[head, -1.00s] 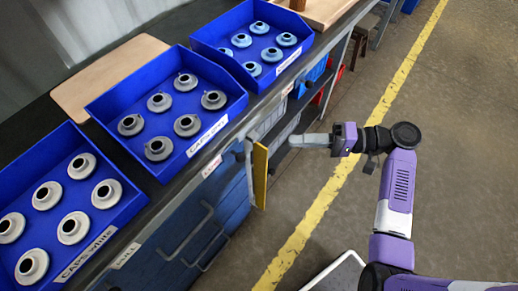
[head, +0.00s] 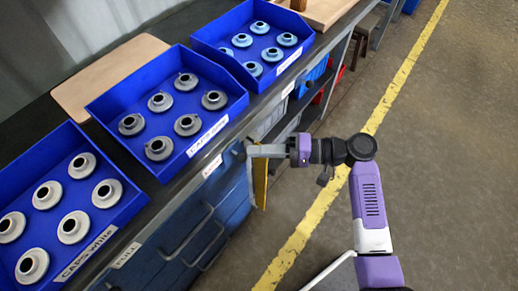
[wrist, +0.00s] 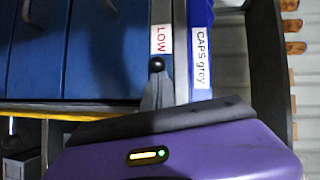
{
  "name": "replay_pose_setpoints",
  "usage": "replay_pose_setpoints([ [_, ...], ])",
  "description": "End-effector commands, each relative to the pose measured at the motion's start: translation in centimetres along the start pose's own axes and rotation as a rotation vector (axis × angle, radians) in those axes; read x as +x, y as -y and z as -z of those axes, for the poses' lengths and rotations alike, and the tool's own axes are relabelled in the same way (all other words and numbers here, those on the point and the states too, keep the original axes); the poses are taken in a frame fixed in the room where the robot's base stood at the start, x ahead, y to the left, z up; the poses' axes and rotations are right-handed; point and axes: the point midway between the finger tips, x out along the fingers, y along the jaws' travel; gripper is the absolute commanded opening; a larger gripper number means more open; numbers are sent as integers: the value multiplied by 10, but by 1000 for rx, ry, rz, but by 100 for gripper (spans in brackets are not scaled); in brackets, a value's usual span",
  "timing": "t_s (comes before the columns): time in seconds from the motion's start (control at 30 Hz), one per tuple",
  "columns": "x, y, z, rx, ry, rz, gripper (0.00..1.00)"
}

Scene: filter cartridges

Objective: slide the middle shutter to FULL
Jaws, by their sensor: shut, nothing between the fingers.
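A small dark round knob (wrist: 156,64) sits on the bench front beside the LOW label (wrist: 161,40); in the head view the LOW label (head: 212,166) is below the grey caps tray. The FULL label (head: 127,256) is further toward the lower left on the same edge. A blue front panel (head: 180,225) lies below this edge; which part is the middle shutter is not clear. My gripper (head: 252,151) is shut and empty, its tips right at the knob. In the wrist view my gripper (wrist: 157,94) points at the knob; contact cannot be told.
A thin yellow upright panel (head: 260,185) stands just below my gripper. Metal handles (head: 198,235) project from the blue front. Blue trays of white caps (head: 110,245), grey caps (head: 158,170) and light-blue caps (head: 282,68) stand on the bench. The floor at right is clear.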

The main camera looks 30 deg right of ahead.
Motion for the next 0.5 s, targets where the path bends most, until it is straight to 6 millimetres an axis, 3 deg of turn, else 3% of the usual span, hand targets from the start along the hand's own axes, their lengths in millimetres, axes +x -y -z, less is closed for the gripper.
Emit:
replay_pose_setpoints([
  [0.17,2,2,-3,1,2,0,0],
  [0.5,34,14,-52,1,5,0,0],
])
